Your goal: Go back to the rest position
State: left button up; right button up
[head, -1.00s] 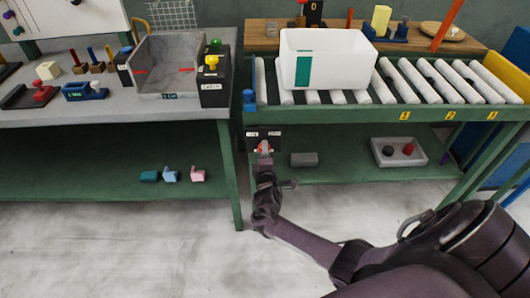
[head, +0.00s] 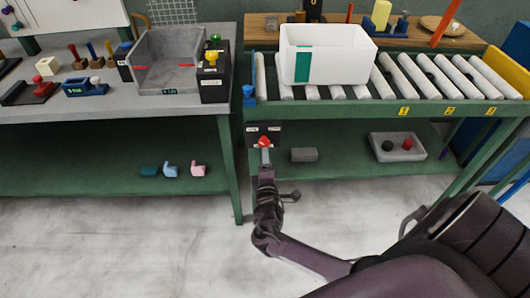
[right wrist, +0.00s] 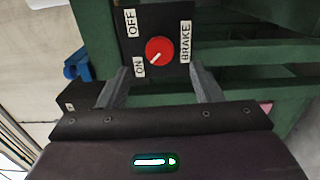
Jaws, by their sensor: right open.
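My right gripper (head: 265,157) is in front of the black switch box under the roller conveyor, just below its red knob (head: 264,141). In the right wrist view the gripper (right wrist: 165,85) is open, its two fingers apart with nothing between them. The red knob (right wrist: 159,50) sits beyond the fingertips on the black box (right wrist: 180,17), which has labels OFF, ON and BRAKE. The knob's white mark points toward the ON label. My left gripper is not in view.
A white bin (head: 345,55) stands on the roller conveyor (head: 440,80). A grey tray (head: 412,154) with a black and a red piece and a grey block (head: 304,155) lie on the shelf below. A grey workbench (head: 60,110) stands at left. The floor (head: 140,250) before it is clear.

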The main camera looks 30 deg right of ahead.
jog(key=shift+s+a, duration=0.35)
jog(key=shift+s, duration=0.15)
jog(key=s+a+f+m+g+y+p, duration=0.1)
jog(key=s+a+f+m+g+y, duration=0.2)
jog(key=s+f, duration=0.9)
jog(key=s+a+f+m+g+y+p, duration=0.1)
jog(key=s+f+g+y, duration=0.35)
jog(key=f, duration=1.05)
jog(key=s+a+f+m+g, duration=0.1)
jog(key=s+a+f+g, duration=0.1)
jog(key=s, duration=0.7)
jog(key=s+a+f+m+g+y, duration=0.1)
jog(key=s+f, duration=0.3)
jog(key=s, duration=0.6)
jog(key=s+a+f+m+g, duration=0.3)
jog(key=s+a+g, duration=0.1)
jog(key=s, duration=0.5)
jog(key=shift+s+f+y, duration=0.15)
jog(key=shift+f+y, duration=0.1)
jog(key=shift+y, duration=0.1)
